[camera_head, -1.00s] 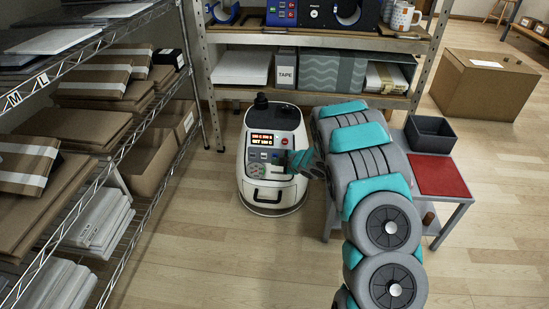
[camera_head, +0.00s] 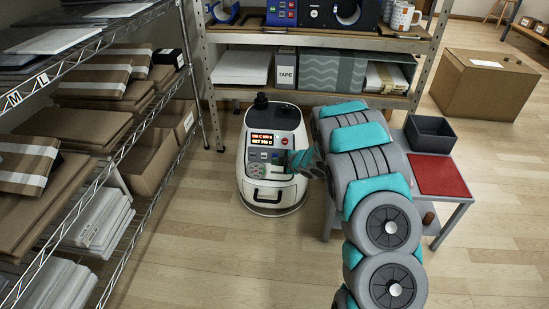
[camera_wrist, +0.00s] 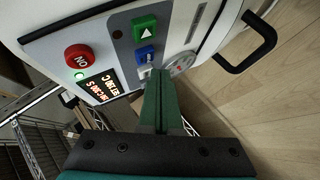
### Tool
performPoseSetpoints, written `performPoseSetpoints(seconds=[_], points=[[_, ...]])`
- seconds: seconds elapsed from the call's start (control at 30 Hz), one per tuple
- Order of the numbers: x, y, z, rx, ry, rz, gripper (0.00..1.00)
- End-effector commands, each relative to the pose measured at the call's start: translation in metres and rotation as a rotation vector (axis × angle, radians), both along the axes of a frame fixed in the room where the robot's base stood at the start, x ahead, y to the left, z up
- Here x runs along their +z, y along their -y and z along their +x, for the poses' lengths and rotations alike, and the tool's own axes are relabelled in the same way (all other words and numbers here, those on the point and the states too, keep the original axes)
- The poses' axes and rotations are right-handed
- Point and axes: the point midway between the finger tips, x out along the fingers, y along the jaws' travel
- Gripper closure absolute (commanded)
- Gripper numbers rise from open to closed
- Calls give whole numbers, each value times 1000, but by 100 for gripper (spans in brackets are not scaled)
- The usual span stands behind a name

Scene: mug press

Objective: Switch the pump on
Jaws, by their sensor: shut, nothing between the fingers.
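A white wheeled machine (camera_head: 270,194) with a black top stands on the floor. Its control panel (camera_wrist: 122,40) fills the upper wrist view. The panel has a round red button (camera_wrist: 78,57) marked ON, a lit green lamp (camera_wrist: 79,76), and a lit display (camera_wrist: 103,87). It also has a green arrow button (camera_wrist: 145,30), a blue button (camera_wrist: 145,54) and a pale button (camera_wrist: 144,72). My gripper (camera_wrist: 160,74) is shut and empty, its tips at the panel by the pale button, partly covering it. I cannot tell whether they touch. No pump label is readable.
A wire rack (camera_head: 137,167) with boxes stands at left. A metal shelf (camera_head: 318,37) stands behind the machine. My arm passes over a small grey table with a red mat (camera_head: 440,174) and a dark bin (camera_head: 430,134). The floor in front is clear.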

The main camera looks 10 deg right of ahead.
Motion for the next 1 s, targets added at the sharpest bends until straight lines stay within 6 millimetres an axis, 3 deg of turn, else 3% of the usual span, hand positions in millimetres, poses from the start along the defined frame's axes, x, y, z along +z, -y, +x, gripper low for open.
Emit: performPoseSetpoints(seconds=[1.0], points=[[-2,3,8,0,-1,1,100]])
